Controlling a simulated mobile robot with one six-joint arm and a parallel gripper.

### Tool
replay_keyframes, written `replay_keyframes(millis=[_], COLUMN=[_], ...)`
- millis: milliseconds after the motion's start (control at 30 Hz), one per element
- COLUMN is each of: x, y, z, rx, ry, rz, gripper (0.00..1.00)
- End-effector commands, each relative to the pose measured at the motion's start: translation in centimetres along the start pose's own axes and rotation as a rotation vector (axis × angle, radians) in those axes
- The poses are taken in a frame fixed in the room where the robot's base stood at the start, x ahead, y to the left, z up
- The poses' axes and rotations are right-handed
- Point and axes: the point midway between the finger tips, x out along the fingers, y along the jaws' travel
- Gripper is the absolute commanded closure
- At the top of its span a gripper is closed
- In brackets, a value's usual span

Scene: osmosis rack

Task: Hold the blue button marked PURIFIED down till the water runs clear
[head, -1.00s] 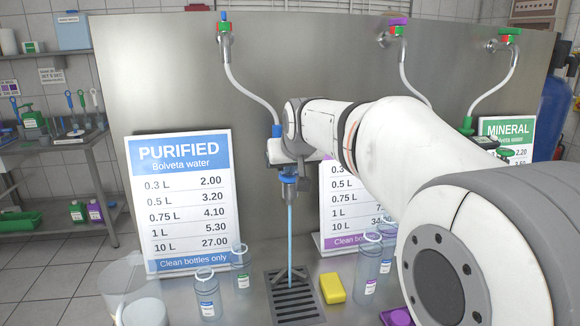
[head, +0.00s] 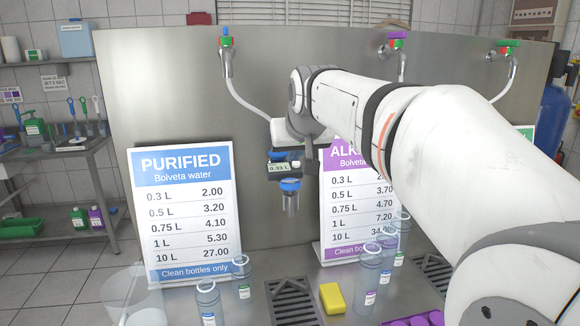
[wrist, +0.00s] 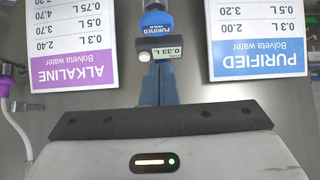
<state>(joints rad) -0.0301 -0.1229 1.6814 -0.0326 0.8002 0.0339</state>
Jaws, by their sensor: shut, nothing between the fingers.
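The blue button marked PURIFIED (wrist: 157,22) is on the tap, next to a small display (wrist: 167,52) reading 0.33 L. The wrist view shows it upside down. In the head view the blue button (head: 289,185) sits just below the display, above a clear spout (head: 291,203). No water stream shows under the spout. My gripper (wrist: 155,66) is shut and empty, its blue fingers pointing at the display end of the tap. They appear short of the button; whether they touch the tap housing I cannot tell. In the head view my fingers are mostly hidden.
A metal drain grate (head: 292,302) lies below the spout, with a yellow sponge (head: 332,298) beside it. Clear bottles (head: 208,300) stand on both sides. The PURIFIED price board (head: 184,205) stands left, the ALKALINE board (head: 345,235) right. A hose (head: 245,102) feeds the tap.

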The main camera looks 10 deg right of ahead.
Motion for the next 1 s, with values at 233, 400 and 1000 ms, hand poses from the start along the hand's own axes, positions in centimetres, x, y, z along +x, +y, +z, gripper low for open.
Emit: replay_keyframes(millis=[233,400,1000], x=[-3.4,-4.0,-1.3], y=[0.0,0.0,0.5], z=[-0.1,-0.1,13.8], rx=[0.000,0.000,0.000], ry=[0.003,0.002,-0.221], rz=[0.000,0.000,0.002], gripper=[1.00,1.00,1.00])
